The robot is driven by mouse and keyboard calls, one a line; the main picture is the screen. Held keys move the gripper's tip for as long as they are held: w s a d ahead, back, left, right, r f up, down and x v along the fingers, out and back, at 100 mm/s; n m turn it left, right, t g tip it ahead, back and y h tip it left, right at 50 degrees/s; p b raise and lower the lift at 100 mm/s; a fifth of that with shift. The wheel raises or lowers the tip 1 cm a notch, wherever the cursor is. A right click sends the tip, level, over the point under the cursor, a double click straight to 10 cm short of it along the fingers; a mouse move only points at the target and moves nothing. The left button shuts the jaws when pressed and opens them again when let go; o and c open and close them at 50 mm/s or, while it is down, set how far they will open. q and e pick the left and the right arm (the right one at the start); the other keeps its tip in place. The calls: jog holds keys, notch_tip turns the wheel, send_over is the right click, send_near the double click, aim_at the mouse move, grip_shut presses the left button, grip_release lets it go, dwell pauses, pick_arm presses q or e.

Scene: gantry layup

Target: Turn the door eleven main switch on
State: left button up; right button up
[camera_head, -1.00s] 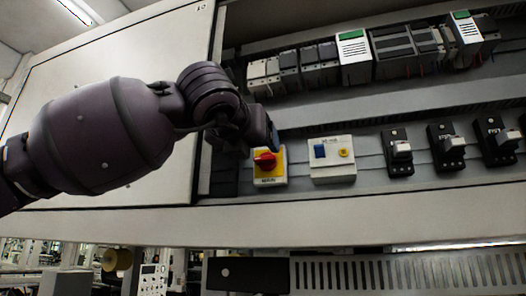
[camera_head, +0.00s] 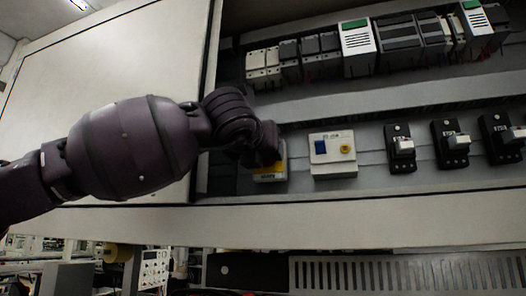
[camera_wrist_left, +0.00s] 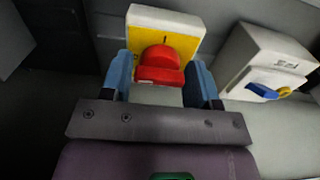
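The main switch is a red rotary knob on a yellow plate. In the head view my left gripper (camera_head: 266,150) covers the knob, and only part of the yellow-and-white switch base (camera_head: 270,175) shows. In the left wrist view the red knob (camera_wrist_left: 160,66) is in plain sight on its yellow face (camera_wrist_left: 188,42). The blue fingers of my left gripper (camera_wrist_left: 160,74) are apart, one on each side of the knob. I cannot tell whether they touch it. The switch label is too small to read. My right gripper is not in view.
Several black toggle switches (camera_head: 400,149) follow along the same rail. Grey-and-white modules (camera_head: 358,48) line the upper rail. A pale panel (camera_head: 105,90) stands at the left.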

pick_arm(q)
jog(key=c, duration=0.5)
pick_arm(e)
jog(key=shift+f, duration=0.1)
